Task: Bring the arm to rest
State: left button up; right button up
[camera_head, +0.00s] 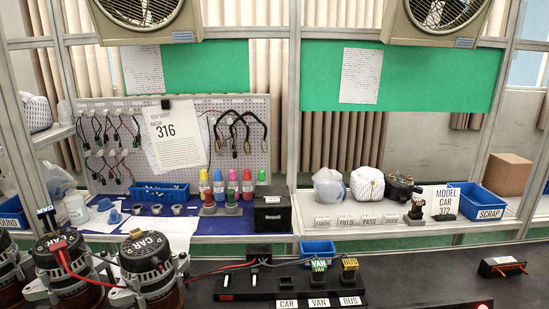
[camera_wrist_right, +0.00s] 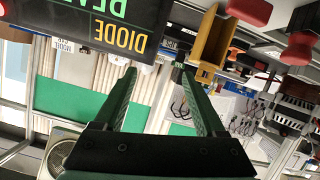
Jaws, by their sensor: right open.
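My right gripper (camera_wrist_right: 154,72) shows in the right wrist view with its two dark fingers spread apart. Nothing is between the fingers. The view is turned over, so the room appears upside down behind it. Neither gripper shows in the head view, and my left gripper is in no view.
Alternators marked CAR (camera_head: 148,265) stand at the left of the dark bench (camera_head: 420,285). A black connector block (camera_head: 250,287) with CAR, VAN and BUS labels sits mid-bench. A blue SCRAP bin (camera_head: 482,203) is on the back shelf. A dark DIODE sign (camera_wrist_right: 125,28) is near the gripper's view.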

jog(key=s+d+f+g, duration=0.1)
jog(key=s+f+g, duration=0.5)
jog(key=s, duration=0.4)
jog(key=s+d+f+g, duration=0.1)
jog(key=s+f+g, duration=0.4)
jog(key=s+f, duration=0.4)
jog(key=w+a+f+t+y+p, duration=0.2)
jog(key=w+a+f+t+p, duration=0.1)
jog(key=f+t+p, duration=0.1)
jog(key=shift+w+a+f+m+t+y+p, duration=0.35)
jog(key=shift+t+p, duration=0.35)
jog(key=shift+t, duration=0.5)
